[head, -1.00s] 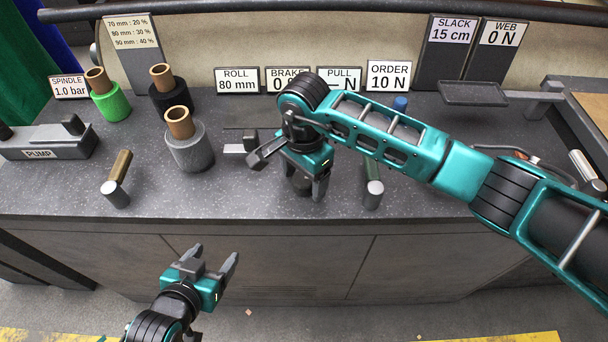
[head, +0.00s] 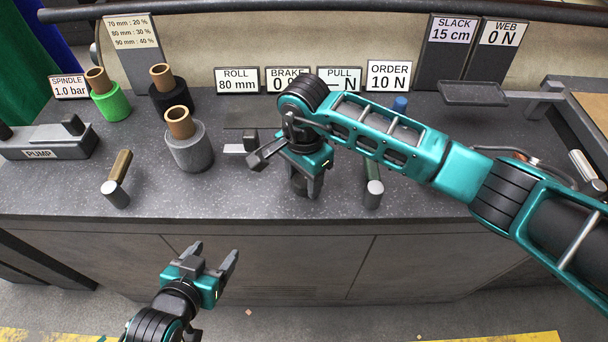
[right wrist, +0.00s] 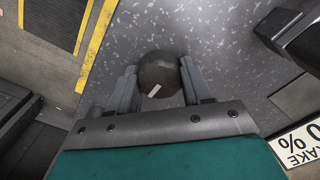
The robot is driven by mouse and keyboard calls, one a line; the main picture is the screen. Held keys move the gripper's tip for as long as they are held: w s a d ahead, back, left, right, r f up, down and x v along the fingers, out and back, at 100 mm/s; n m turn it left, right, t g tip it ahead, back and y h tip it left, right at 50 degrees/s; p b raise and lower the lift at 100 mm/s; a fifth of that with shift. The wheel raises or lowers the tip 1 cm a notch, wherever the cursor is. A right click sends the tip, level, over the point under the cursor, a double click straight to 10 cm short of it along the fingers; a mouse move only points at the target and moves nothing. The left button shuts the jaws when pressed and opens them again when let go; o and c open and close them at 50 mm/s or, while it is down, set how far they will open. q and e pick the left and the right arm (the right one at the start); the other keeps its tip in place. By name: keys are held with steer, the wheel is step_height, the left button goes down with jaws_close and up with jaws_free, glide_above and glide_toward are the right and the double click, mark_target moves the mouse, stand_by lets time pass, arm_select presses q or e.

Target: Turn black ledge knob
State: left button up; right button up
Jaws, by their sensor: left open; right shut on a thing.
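The black ledge knob (right wrist: 158,74) sits between the fingers of my right gripper (right wrist: 160,85) in the right wrist view. A pale mark shows on the knob's top. In the head view the right gripper (head: 306,185) points down at the front part of the counter, shut on the knob, which is mostly hidden behind the fingers. My left gripper (head: 212,258) is open and empty, in front of the cabinet and below the counter edge.
Grey (head: 188,148), green (head: 110,101) and black (head: 168,96) rolls stand at the left of the counter (head: 240,195). Metal-ended posts stand at left (head: 116,193) and right (head: 374,192) of the right gripper. Signs line the back, including one reading BRAKE (head: 288,80).

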steer(key=shift+m, duration=0.4)
steer(key=shift+m+b, duration=0.4)
steer(key=shift+m, duration=0.1)
steer(key=m+b, duration=0.1)
steer(key=m, duration=0.1)
steer(key=shift+m, duration=0.3)
steer(key=m+b, duration=0.2)
steer(key=m, duration=0.4)
steer(key=shift+m, duration=1.1)
steer(key=m+b, duration=0.1)
steer(key=m, duration=0.2)
steer(key=shift+m, duration=1.1)
